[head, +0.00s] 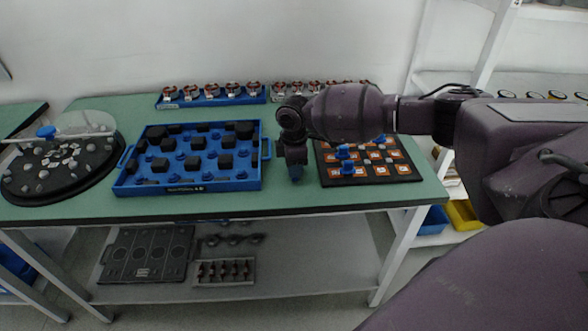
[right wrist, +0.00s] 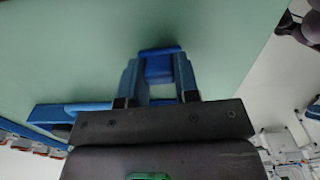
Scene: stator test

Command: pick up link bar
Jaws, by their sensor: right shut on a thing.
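My right gripper (head: 296,175) is over the green table, between the blue tray and the dark board. In the right wrist view its two blue fingers (right wrist: 160,80) are closed on a small blue piece (right wrist: 160,62), which I take for the link bar. Only its end near the fingertips shows, with the green tabletop behind it. In the head view the piece is too small to make out at the fingertips. I cannot tell whether it touches the table. My left gripper is not in view.
The blue tray (head: 190,187) with black and blue parts is left of the gripper. The dark board (head: 405,178) with orange-and-white squares is right. Copper-coloured parts stand in a blue rack (head: 212,101) behind. A round black tray (head: 30,195) is far left.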

